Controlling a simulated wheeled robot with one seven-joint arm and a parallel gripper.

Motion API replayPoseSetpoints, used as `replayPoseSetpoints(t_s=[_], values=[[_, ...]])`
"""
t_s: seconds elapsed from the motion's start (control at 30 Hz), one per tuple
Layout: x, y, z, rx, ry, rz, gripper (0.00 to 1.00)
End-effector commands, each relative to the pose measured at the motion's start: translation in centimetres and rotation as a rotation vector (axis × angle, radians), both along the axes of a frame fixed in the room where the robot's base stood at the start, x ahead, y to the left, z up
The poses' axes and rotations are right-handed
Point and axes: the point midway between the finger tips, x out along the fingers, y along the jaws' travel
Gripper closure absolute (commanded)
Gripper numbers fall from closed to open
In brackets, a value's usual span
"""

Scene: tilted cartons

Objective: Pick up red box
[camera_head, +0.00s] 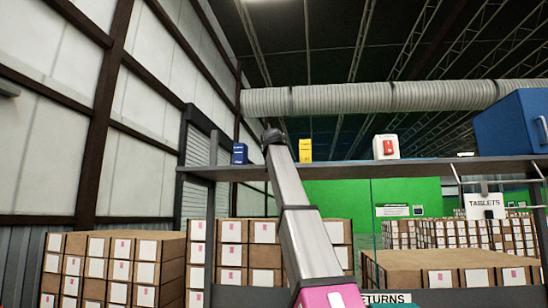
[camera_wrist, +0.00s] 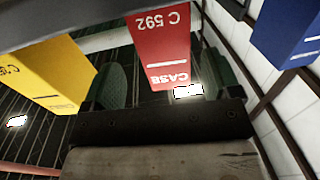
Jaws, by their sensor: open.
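The red box (camera_wrist: 163,48), marked "C 592" and "CASB", shows in the upper middle of the wrist view. In the head view it is not visible; my arm covers the stretch of shelf between the blue and yellow boxes. My gripper (camera_wrist: 163,84) is open, with one dark green finger pad on each side of the red box's near end in the picture. I cannot tell whether either pad touches it. In the head view my gripper (camera_head: 274,138) is a small dark shape at shelf height.
A yellow box (camera_wrist: 45,72) is left of the red box and a blue box (camera_wrist: 287,32) right in the wrist view. On the shelf (camera_head: 435,170) the blue box (camera_head: 240,153), yellow box (camera_head: 305,150), a white-and-red container (camera_head: 386,147) and a large blue bin (camera_head: 510,122) stand.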

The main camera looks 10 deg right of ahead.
Motion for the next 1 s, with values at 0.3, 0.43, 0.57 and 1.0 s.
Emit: replayPoseSetpoints(t_s=[0.3, 0.43, 0.57, 1.0], values=[[2.6, -0.2, 0.4, 0.0, 0.001, 0.0, 0.17], [4.6, -0.3, 0.6, 0.0, 0.001, 0.0, 0.17], [5.9, -0.7, 0.6, 0.0, 0.001, 0.0, 0.17], [6.0, -0.7, 0.5, 0.0, 0.0, 0.001, 0.75]])
